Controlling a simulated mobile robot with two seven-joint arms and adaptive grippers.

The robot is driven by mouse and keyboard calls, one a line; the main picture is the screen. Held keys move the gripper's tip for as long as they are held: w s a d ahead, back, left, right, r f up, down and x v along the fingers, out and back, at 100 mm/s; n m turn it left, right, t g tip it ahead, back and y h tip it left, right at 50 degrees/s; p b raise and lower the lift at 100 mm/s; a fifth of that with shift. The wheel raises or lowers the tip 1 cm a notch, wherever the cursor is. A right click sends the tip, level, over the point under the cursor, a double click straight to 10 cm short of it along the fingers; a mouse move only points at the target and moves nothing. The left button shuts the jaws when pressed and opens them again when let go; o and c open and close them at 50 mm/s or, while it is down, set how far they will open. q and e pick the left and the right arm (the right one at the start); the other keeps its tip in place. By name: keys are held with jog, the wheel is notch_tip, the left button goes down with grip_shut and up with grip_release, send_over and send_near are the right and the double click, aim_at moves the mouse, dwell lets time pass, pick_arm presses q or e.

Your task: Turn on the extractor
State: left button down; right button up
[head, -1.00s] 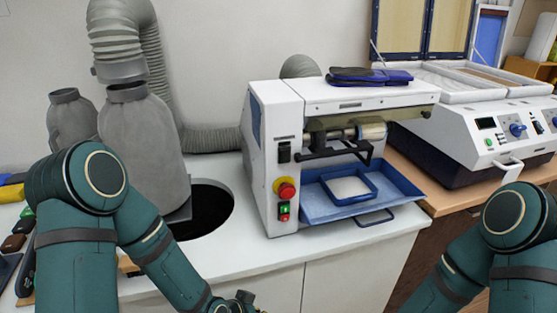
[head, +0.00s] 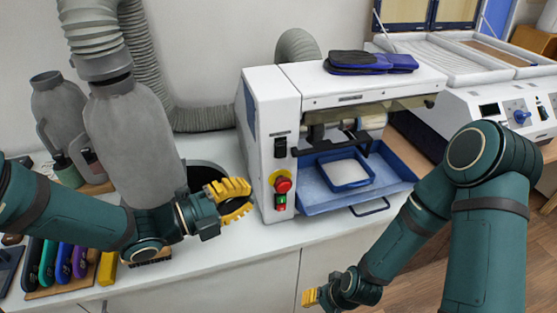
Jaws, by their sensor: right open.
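The grey extractor hose (head: 96,33) joins a grey bottle-shaped hood (head: 132,135) at the left of the white counter. My right gripper (head: 309,298) is open and empty, low in front of the counter.
A blue tray (head: 391,170) sticks out of the machine's front. A dark round hole (head: 206,172) lies in the counter behind my left gripper. Coloured tools (head: 64,262) lie at the lower left. Another white machine (head: 506,108) stands at the right.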

aim_at(281, 152)
pick_arm(q)
jog(key=w+d+p, duration=0.1)
jog(key=w+d, duration=0.6)
jog(key=w, duration=0.2)
jog(key=shift+d+f, duration=0.15)
jog(key=shift+f, duration=0.3)
dwell(0.3)
